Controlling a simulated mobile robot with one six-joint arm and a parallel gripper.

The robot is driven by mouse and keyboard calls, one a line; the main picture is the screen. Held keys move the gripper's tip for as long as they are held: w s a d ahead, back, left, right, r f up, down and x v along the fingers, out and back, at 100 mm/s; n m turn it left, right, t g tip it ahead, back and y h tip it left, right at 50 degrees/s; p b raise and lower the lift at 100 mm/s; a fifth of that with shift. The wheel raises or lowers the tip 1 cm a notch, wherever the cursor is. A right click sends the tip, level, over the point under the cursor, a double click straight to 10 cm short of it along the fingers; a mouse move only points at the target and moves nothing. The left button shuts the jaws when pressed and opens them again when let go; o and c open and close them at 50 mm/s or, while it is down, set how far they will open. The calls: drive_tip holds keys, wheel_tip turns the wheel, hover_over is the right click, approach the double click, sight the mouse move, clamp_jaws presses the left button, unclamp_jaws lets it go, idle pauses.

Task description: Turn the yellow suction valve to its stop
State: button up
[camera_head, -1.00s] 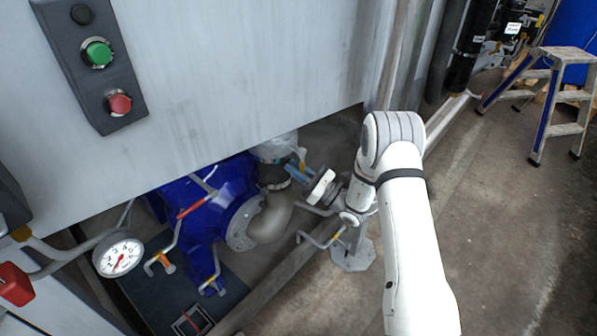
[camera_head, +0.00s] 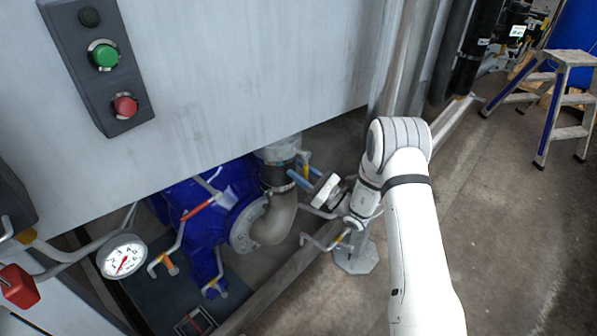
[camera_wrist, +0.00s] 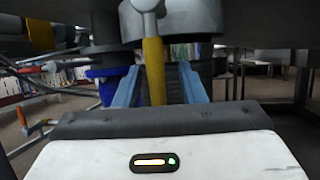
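The yellow valve lever (camera_wrist: 154,72) hangs down from a grey metal fitting in the wrist view. In the head view a small piece of its yellow handle (camera_head: 305,157) shows beside the grey pipe, close to the blue fingertips. My gripper (camera_wrist: 159,70) has its two blue fingers on either side of the yellow lever. Dark gaps show between the lever and both fingers, so the gripper looks open around it. In the head view my gripper (camera_head: 303,176) reaches in under the grey cabinet. The valve body is mostly hidden there.
A grey cabinet (camera_head: 230,70) overhangs the work area. A blue pump (camera_head: 228,185), a bent pipe (camera_head: 275,222) and a red-handled lever (camera_head: 197,210) lie left of my gripper. A gauge (camera_head: 122,257) is at lower left. Open floor and a step stool (camera_head: 565,95) are at right.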

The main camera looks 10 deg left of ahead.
drive_tip(key=v, duration=0.7)
drive_tip(key=shift+d+f+p, duration=0.2)
drive_tip(key=shift+d+p, duration=0.15)
drive_tip(key=shift+s, duration=0.2)
